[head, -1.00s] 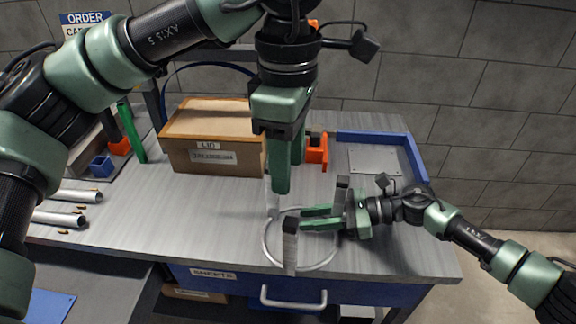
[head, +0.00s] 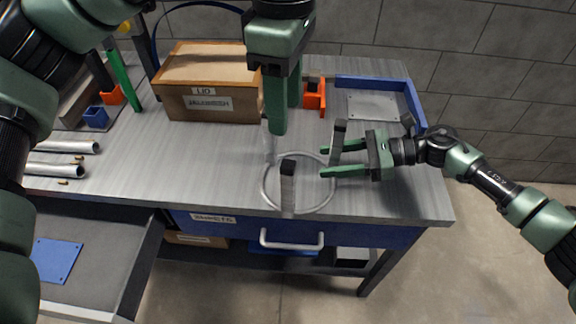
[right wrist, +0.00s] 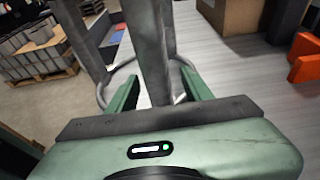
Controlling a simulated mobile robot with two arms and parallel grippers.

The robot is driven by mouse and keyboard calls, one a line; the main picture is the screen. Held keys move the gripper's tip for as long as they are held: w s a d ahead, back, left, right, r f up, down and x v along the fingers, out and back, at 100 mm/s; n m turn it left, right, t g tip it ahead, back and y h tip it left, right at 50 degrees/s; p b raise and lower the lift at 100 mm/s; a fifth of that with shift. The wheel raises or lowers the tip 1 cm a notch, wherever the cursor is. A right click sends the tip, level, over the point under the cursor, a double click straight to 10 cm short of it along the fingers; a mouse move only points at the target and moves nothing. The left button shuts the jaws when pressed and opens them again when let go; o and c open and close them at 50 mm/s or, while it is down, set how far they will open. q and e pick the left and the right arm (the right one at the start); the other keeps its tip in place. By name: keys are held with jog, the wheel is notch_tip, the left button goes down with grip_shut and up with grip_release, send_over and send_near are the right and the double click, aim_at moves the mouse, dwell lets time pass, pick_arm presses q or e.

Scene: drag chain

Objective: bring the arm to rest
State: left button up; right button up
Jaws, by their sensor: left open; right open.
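My left gripper (head: 285,118) hangs down from the top in the head view. Its green fingers are apart and hold nothing that I can see. My right gripper (head: 324,162) comes in from the right and points left, its fingers open over the right side of a grey ring (head: 264,186) on the workbench. Upright posts stand around the ring, one black-topped in front (head: 288,190) and one behind the right fingers (head: 339,142). In the right wrist view, tall uprights show ahead of the right fingers (right wrist: 160,92); I cannot tell whether the middle one belongs to my left gripper.
A lidded box (head: 208,102) stands behind on the workbench (head: 180,170). An orange part (head: 314,97) and a blue-edged tray (head: 373,104) are at the back right. Metal tubes (head: 62,170) lie left. A drawer (head: 125,250) stands open at front left.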

jog(key=v, duration=0.6)
jog(key=shift+d+r, duration=0.15)
jog(key=shift+d, duration=0.25)
